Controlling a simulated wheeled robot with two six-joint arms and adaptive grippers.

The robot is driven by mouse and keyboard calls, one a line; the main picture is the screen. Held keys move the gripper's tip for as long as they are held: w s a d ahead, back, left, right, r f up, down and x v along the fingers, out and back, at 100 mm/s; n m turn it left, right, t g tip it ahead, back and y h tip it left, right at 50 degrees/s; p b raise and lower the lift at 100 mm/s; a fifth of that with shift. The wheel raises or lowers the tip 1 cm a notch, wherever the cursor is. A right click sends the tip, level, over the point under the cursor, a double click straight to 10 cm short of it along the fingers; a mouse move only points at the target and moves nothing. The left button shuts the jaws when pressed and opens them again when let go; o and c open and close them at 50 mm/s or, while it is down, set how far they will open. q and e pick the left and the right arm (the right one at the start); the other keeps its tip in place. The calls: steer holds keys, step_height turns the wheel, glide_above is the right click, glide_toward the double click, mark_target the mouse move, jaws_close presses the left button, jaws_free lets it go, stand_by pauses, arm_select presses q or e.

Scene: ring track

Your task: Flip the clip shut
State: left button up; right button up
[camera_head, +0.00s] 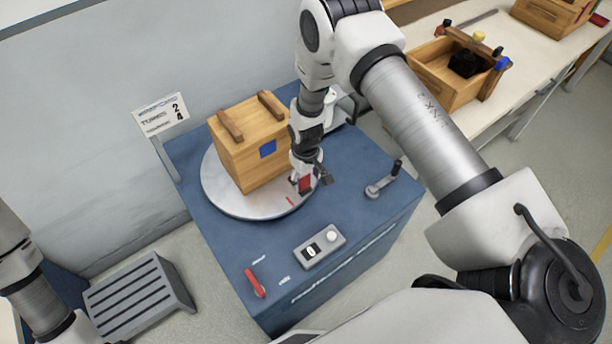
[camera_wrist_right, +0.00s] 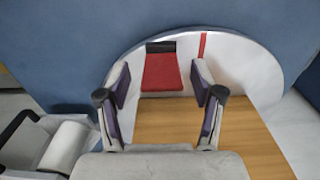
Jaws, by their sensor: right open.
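A red flap with a black bar at its far end, which looks like the clip (camera_wrist_right: 162,72), shows in the right wrist view. It lies over the pale turntable, just beyond the wooden box's edge. My right gripper (camera_wrist_right: 160,94) is open, with its fingers apart on either side of the flap's near end; I cannot tell whether they touch it. In the head view the right gripper (camera_head: 308,179) is low beside the box's right side and partly hides the clip (camera_head: 305,184). My left arm enters at the lower left, but its gripper is out of view.
The wooden box (camera_head: 239,152) stands on the round turntable (camera_head: 236,206) on a blue cabinet (camera_head: 345,215). A crank (camera_head: 382,184), a button box (camera_head: 319,247) and a red lever (camera_head: 255,283) are nearby. A sign (camera_head: 161,116) stands left; a step (camera_head: 138,298) is on the floor.

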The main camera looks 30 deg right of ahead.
steer(key=shift+s+a, duration=0.1)
steer(key=shift+s, duration=0.2)
steer(key=shift+w, duration=0.1)
steer(key=c, duration=1.1)
steer(key=shift+w+f+g+b, duration=0.3)
steer(key=shift+g+b, duration=0.1)
steer(key=shift+b, duration=0.45)
steer(key=shift+c, duration=0.2)
steer(key=shift+w+r+g+b, duration=0.1)
steer(key=shift+r+g+b, duration=0.05)
steer(key=shift+g+b, duration=0.35)
arm_select(q)
steer(key=shift+s+f, duration=0.25)
steer(key=shift+f, duration=0.95)
arm_select(e)
steer(key=shift+r, duration=0.2)
steer(key=o, duration=0.9)
arm_select(q)
steer(key=shift+w+a, duration=0.1)
arm_select(e)
steer(key=shift+o, duration=1.2)
steer(key=shift+w, duration=0.1)
step_height(320, 180, up, 12)
steer(key=w, duration=0.1)
steer(key=shift+w+a, duration=0.2)
steer(key=shift+w, duration=0.15)
